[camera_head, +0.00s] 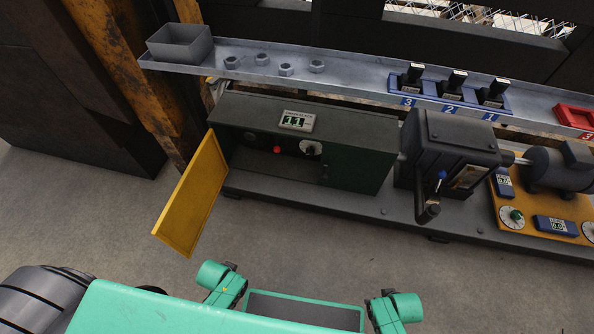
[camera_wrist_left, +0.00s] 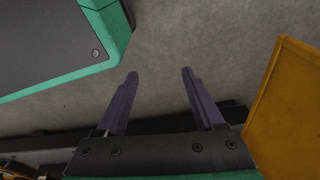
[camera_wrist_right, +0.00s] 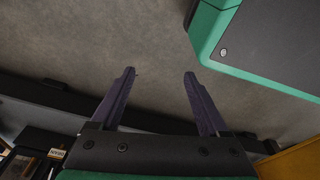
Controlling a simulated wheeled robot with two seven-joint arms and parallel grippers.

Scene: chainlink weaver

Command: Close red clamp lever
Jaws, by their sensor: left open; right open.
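I cannot make out a red clamp lever for certain. A small red knob (camera_head: 277,149) shows inside the open grey-green cabinet (camera_head: 358,158), beside a round dial (camera_head: 311,148). A lever with a blue knob (camera_head: 441,175) stands at the front of the dark machine box (camera_head: 450,140). My left gripper (camera_wrist_left: 160,75) is open and empty above the bare floor in the left wrist view. My right gripper (camera_wrist_right: 161,76) is open and empty above the floor in the right wrist view. Neither gripper's fingers show in the head view.
The cabinet's yellow door (camera_head: 191,196) hangs open toward me. A metal shelf (camera_head: 350,78) behind carries a grey bin (camera_head: 180,44), several nuts, a blue rack (camera_head: 450,97) and a red tray (camera_head: 574,116). A yellow control panel (camera_head: 540,212) and motor (camera_head: 560,168) are at right. Front floor is clear.

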